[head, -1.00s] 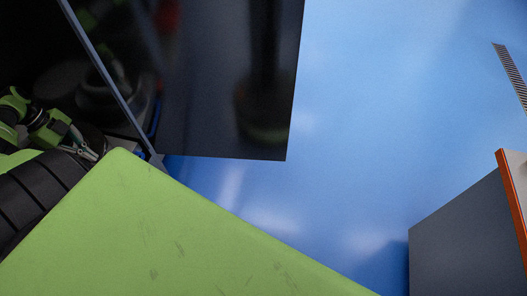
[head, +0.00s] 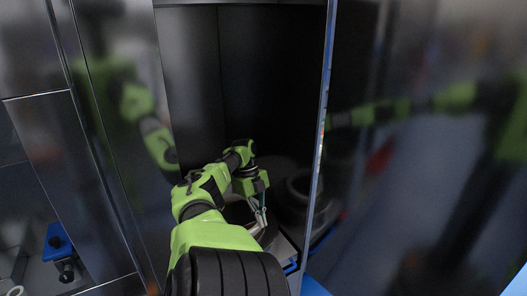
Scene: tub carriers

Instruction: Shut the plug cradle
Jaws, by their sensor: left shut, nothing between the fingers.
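My left arm reaches into a dark, tall recess. My left gripper (head: 262,214) is inside it, low down, shut with nothing between its fingers and pointing downward. Just below and right of the fingertips is a grey piece with a blue edge (head: 290,267); it may be part of the plug cradle, but my arm and the dark hide most of it. I cannot tell whether the gripper touches it. No cradle can be made out for certain. My right gripper is not in view.
A glossy dark panel (head: 420,150) stands upright right of the recess, its near edge close to my arm, mirroring my arm. Dark panels (head: 45,150) border the left. A blue part with a black knob (head: 57,243) sits at lower left.

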